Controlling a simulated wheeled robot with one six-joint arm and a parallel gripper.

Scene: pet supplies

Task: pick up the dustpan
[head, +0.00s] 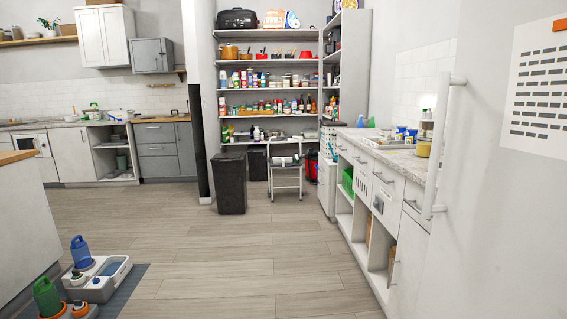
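I cannot make out a dustpan for certain anywhere in this view. Small items low on the tall shelf (268,90) and beside the right-hand counter are too far and small to tell apart. My gripper does not show in the head view.
Pet feeders or fountains with blue (81,252) and green (47,297) bottles stand on a dark mat (133,276) at the lower left. A black bin (231,184) and a folding step stool (285,172) stand ahead. A white counter (412,178) runs along the right. The middle floor (225,255) is clear.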

